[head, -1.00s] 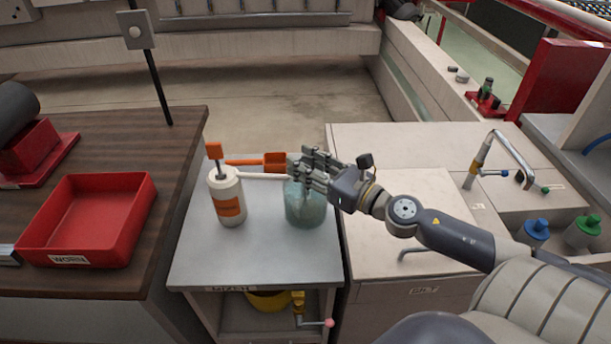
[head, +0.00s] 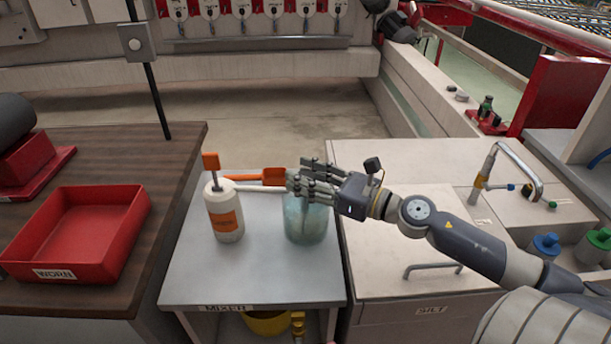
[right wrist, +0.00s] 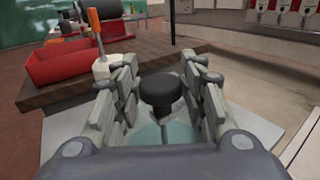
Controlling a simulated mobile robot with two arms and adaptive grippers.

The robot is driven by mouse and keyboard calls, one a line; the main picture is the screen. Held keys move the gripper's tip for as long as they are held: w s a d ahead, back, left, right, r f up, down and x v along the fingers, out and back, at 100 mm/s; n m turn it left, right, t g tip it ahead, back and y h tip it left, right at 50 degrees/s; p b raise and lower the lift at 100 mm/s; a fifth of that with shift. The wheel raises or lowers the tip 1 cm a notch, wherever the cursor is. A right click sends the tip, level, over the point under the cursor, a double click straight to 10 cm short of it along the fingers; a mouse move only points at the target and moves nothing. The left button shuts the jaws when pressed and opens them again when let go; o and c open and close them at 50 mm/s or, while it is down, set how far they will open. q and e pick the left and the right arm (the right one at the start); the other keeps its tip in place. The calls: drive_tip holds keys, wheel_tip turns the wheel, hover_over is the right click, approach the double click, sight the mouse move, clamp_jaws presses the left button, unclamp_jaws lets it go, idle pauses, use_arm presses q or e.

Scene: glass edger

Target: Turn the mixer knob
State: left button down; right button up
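A black round knob (right wrist: 161,94) stands on a short stem between the fingers of my right gripper (right wrist: 166,72) in the right wrist view. A gap shows on both sides of it. The gripper is open around the knob and also shows in the head view (head: 306,181), above a teal glass jar (head: 306,222). The fingers hide the knob there. The jar stands on a grey cart (head: 200,282) labelled MIXER, and its teal glass shows below the knob in the wrist view (right wrist: 178,134). My left gripper is not in view.
A white bottle (head: 224,210) with an orange label stands left of the jar, with an orange scoop (head: 272,176) behind. A red WORN tray (head: 75,255) sits on the wooden bench. A pale cabinet with a tap (head: 490,165) is at right. The cart's front is clear.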

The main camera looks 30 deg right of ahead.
drive_tip(key=shift+s, duration=0.1)
idle(0.3)
drive_tip(key=v, duration=1.2)
drive_tip(key=shift+d+r, duration=0.1)
drive_tip(key=shift+o, duration=0.3)
